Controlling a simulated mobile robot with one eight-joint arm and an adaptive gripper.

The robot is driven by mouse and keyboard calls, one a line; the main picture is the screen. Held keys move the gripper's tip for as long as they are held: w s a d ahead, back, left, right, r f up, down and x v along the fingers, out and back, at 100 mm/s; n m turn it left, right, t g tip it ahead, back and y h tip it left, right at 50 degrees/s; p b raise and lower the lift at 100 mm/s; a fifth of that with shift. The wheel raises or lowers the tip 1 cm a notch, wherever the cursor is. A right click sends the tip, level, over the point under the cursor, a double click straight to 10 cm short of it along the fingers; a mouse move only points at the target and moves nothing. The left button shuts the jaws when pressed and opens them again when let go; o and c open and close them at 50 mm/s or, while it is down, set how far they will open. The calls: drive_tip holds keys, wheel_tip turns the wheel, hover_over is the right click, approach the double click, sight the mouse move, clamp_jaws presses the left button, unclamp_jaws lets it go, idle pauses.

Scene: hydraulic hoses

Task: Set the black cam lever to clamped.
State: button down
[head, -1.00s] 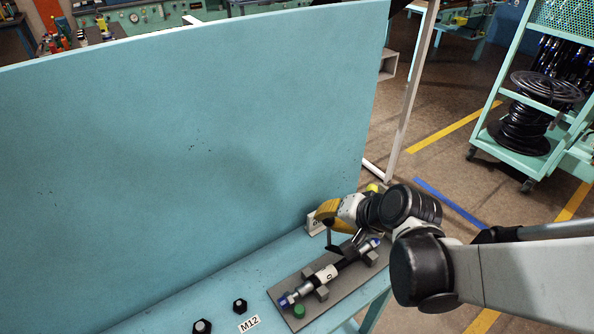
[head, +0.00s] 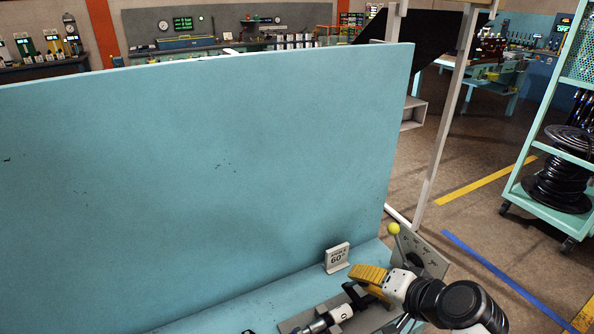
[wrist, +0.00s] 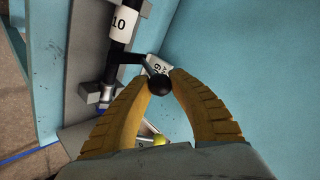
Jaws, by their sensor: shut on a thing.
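The black cam lever (wrist: 126,58) shows in the wrist view as a dark arm running from the hose fixture to a round black knob (wrist: 158,87). My gripper (wrist: 160,80) has its two yellow fingers closed around that knob. In the head view my gripper (head: 365,280) is low on the bench, at the far end of the fixture, and the lever's dark arm (head: 354,296) shows only partly beside it. The hose assembly (head: 320,325) lies along the grey fixture, cut off by the lower edge. I cannot tell the lever's exact angle from these views.
A white sign reading 60 (head: 337,258) stands close behind my gripper. A lever with a yellow ball (head: 393,230) rises from a grey plate (head: 424,256) to the right. The tall blue panel (head: 210,180) bounds the bench at the back.

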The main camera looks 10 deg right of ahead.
drive_tip(key=shift+s+f, duration=0.1)
drive_tip(key=shift+f, duration=0.05)
idle(0.3)
drive_tip(key=c, duration=1.1)
unclamp_jaws()
drive_tip(key=shift+d, duration=0.2)
drive_tip(key=v, duration=1.2)
drive_tip(key=w+a+n+g+h, duration=0.2)
drive_tip(key=w+a+n+h, duration=0.1)
drive_tip(key=a+n, duration=0.3)
drive_tip(key=shift+w+f+n+g, duration=0.2)
drive_tip(key=shift+w+n+g, duration=0.2)
drive_tip(key=shift+n, duration=0.4)
